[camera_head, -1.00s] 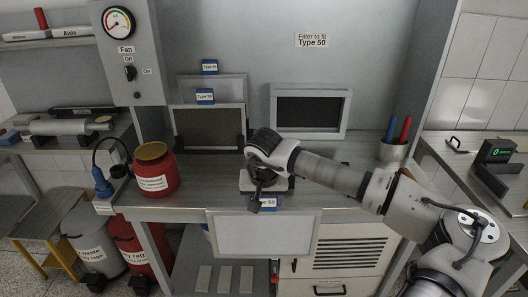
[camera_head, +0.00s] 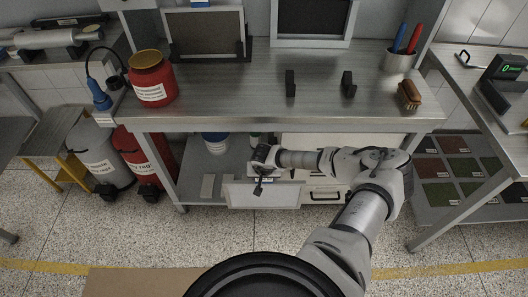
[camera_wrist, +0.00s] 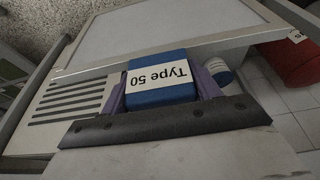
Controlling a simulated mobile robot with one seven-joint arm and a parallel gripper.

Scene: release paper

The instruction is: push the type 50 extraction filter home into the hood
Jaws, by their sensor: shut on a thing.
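The type 50 filter is a pale flat panel in a light frame (camera_head: 262,194), hanging in front of the bench, below its front edge. In the wrist view its panel (camera_wrist: 165,32) fills the top, with a blue tab (camera_wrist: 157,92) lettered "Type 50" at its near edge. My gripper (camera_wrist: 162,88) is shut on this tab, a purple finger on each side. In the head view my gripper (camera_head: 262,172) is just above the panel. The hood opening is a dark rectangle in a pale frame (camera_head: 348,25) behind the bench; its top is cut off. The filter is well apart from it.
Two small black blocks (camera_head: 290,83) (camera_head: 348,84) stand on the bench (camera_head: 235,105) before the hood. Another framed filter (camera_head: 205,36) stands at left, near a red tub (camera_head: 152,80). A brush (camera_head: 409,94) and pen cup (camera_head: 397,60) are at right.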

